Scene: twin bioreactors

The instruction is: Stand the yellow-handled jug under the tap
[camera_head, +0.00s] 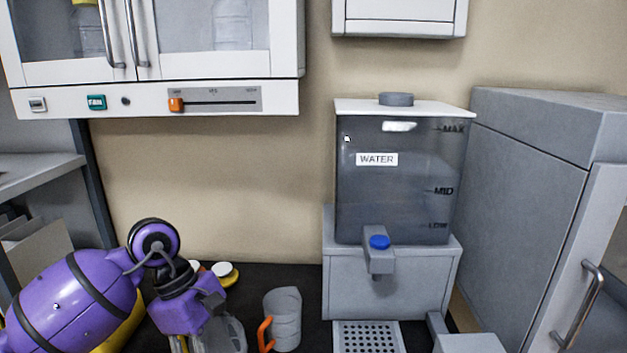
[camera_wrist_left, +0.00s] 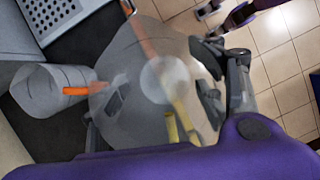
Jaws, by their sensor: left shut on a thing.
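The yellow-handled jug is a clear vessel; in the left wrist view its see-through body (camera_wrist_left: 150,85) fills the middle, with the yellow handle (camera_wrist_left: 182,118) towards the lower right. My left gripper (camera_head: 205,335) is shut on this jug, its fingers on either side of it. In the head view the gripper is at the bottom edge and hides most of the jug. The tap (camera_head: 378,262), with a blue button, is on the front of the water dispenser, up and right of the gripper. The perforated drip tray (camera_head: 368,340) lies below the tap, with no jug on it. My right gripper is out of view.
A clear jug with an orange handle (camera_head: 285,318) stands between my left gripper and the drip tray; it also shows in the left wrist view (camera_wrist_left: 50,92). White-and-yellow round pieces (camera_head: 225,273) lie behind the gripper. A grey cabinet (camera_head: 530,170) stands right of the dispenser.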

